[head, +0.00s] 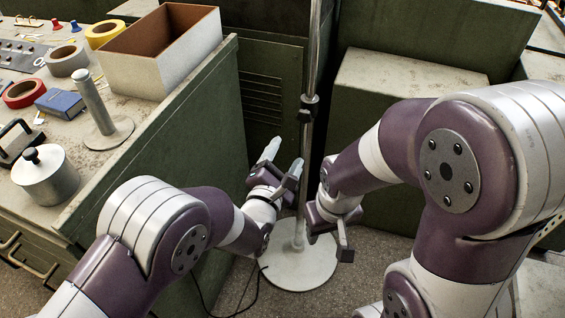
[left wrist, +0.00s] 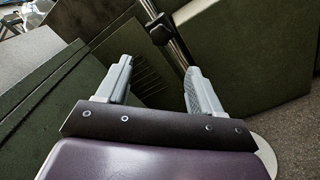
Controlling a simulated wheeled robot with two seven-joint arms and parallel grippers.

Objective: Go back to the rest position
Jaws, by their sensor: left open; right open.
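My left gripper (head: 281,161) is open and empty in the middle of the head view, in front of a metal pole (head: 309,110). In the left wrist view its two grey fingers (left wrist: 156,85) stand wide apart with nothing between them. My right gripper (head: 332,240) is lower and to the right of the pole in the head view, with its fingers pointing down. Nothing shows in it, and part of it is turned away. Both grippers are off the workbench (head: 215,75), over the floor side.
The pole rises from a round white base (head: 300,262) on the floor, close to both grippers. The bench carries an open box (head: 160,60), a metal spindle (head: 95,105), a lidded pot (head: 46,178), a blue box (head: 60,103) and tape rolls. A green cabinet (head: 400,85) stands behind.

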